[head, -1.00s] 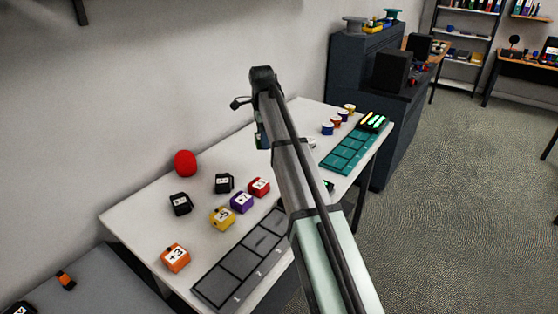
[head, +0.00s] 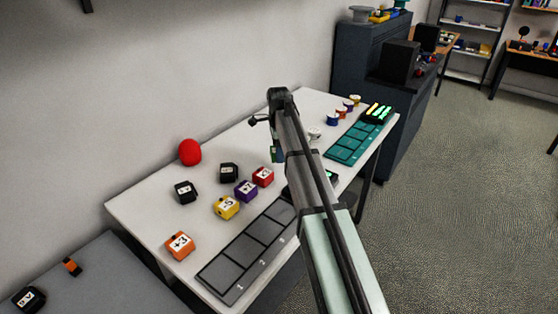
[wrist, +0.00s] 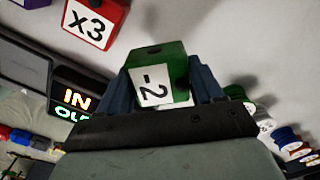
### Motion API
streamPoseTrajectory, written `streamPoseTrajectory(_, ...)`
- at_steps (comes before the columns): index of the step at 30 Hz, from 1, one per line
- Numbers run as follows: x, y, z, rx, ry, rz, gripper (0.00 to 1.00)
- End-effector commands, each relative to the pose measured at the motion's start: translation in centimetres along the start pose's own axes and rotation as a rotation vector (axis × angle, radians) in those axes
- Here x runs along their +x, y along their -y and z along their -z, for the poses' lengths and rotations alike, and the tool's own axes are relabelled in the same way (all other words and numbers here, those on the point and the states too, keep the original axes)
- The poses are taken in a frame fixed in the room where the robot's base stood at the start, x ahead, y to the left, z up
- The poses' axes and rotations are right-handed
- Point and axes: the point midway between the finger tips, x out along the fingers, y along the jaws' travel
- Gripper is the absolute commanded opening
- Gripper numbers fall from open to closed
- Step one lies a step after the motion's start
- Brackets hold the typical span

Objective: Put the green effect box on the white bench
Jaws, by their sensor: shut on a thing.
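The green effect box (wrist: 172,58) shows in the wrist view with a white label reading "-2". My gripper (wrist: 165,85) is shut on it, one dark blue finger on each side. In the head view my gripper (head: 276,156) hangs over the white bench (head: 150,210), and only a small green part of the box shows beside my arm. I cannot tell whether the box touches the bench top.
Red (head: 263,176), purple (head: 246,191), yellow (head: 227,207), orange (head: 180,245) and black boxes stand left of my gripper, near a red ball (head: 190,152). A grey numbered tray (head: 225,277) and a teal tray (head: 350,143) line the front edge. Coloured spools (head: 341,112) stand behind.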

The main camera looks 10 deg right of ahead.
Motion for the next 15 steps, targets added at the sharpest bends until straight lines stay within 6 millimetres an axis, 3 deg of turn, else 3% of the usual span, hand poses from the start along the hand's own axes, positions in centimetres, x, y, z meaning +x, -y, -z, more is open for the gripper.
streamPoseTrajectory(15,4.8,0.0,0.0,0.000,0.000,0.000,0.31)
